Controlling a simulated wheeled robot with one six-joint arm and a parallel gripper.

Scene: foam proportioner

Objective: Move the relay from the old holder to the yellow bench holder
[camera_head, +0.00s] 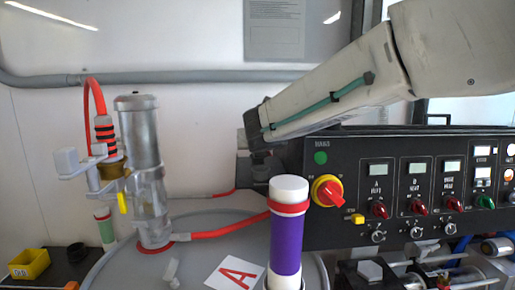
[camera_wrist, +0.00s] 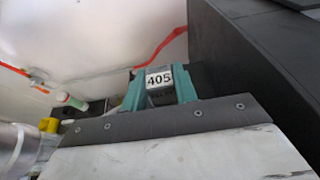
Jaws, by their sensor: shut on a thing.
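The relay with a white "405" label (camera_wrist: 159,78) sits between the green fingers of my gripper (camera_wrist: 159,92) in the wrist view. The fingers are shut on it. Behind it is a dark block (camera_wrist: 200,75), which may be the old holder; I cannot tell if the relay touches it. In the head view my gripper (camera_head: 257,150) is at the left end of the control panel, close to a dark box on the wall side (camera_head: 246,172); the relay cannot be made out there. The yellow bench holder (camera_head: 28,264) stands at the far lower left, and yellow also shows in the wrist view (camera_wrist: 48,125).
A black control panel (camera_head: 345,222) with knobs stands right of my gripper. A purple cylinder with a white cap (camera_head: 287,238) stands in front.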

